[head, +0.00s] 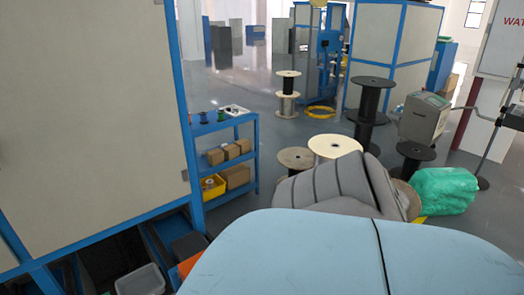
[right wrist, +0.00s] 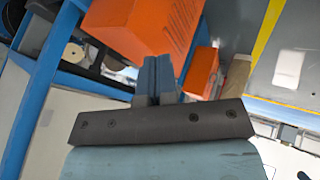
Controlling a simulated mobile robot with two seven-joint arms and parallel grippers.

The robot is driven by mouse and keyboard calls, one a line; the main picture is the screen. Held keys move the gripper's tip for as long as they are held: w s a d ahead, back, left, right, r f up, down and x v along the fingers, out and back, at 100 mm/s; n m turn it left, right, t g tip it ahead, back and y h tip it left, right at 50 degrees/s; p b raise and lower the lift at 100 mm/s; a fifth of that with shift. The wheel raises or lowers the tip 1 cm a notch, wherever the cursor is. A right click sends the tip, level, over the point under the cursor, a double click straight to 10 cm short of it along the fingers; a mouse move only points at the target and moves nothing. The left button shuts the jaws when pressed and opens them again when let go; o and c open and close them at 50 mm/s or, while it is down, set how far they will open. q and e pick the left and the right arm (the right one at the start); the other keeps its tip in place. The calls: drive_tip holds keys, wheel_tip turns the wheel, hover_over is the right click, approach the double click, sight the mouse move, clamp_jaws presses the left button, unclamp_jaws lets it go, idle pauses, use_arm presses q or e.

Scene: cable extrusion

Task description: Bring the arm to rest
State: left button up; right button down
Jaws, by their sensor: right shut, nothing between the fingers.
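My right gripper (right wrist: 158,62) shows in the right wrist view, with its two grey fingers together and nothing between them. Beyond the fingertips is a large orange box (right wrist: 142,28), and a smaller orange box (right wrist: 202,72) is to their right. I cannot tell whether the fingers touch either box. Neither gripper shows in the head view, and my left gripper is in no view.
In the head view, a blue shelf (head: 222,122) with cartons stands beside a large blue-framed panel (head: 90,110). Cable spools (head: 368,112), a grey padded thing (head: 325,187) and a green bundle (head: 444,189) stand to the right. Grey floor (head: 262,105) lies open behind the shelf.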

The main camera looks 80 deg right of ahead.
idle(0.3)
drive_tip(key=w+a+f+m, duration=0.1)
drive_tip(key=a, duration=0.7)
drive_tip(key=w+a+f, duration=0.2)
drive_tip(key=a, duration=0.5)
drive_tip(key=w+a+r+m+g, duration=0.1)
drive_tip(key=w+a+r, duration=0.15)
drive_tip(key=a, duration=0.65)
drive_tip(key=w+a+r+m, duration=0.1)
drive_tip(key=a+r, duration=0.2)
drive_tip(key=a, duration=0.6)
drive_tip(key=a+r+m+g, duration=0.1)
drive_tip(key=a+r+m, duration=0.1)
drive_tip(key=a+r, duration=0.85)
drive_tip(key=a+r+m+g, duration=0.15)
drive_tip(key=a+r, duration=0.35)
drive_tip(key=r, duration=1)
drive_tip(key=w+a+f+n+t+y+p, duration=0.1)
drive_tip(key=w+a+f+t+y+p, duration=0.2)
drive_tip(key=f, duration=0.7)
drive_tip(key=w+a+t+p, duration=0.1)
drive_tip(key=w+a+t, duration=0.1)
drive_tip(key=a+t, duration=0.1)
drive_tip(key=shift+w+a+t+y, duration=0.25)
drive_tip(key=shift+t+y, duration=0.15)
drive_tip(key=shift+t, duration=0.15)
drive_tip(key=shift+d+r+n, duration=0.1)
drive_tip(key=shift+n, duration=0.15)
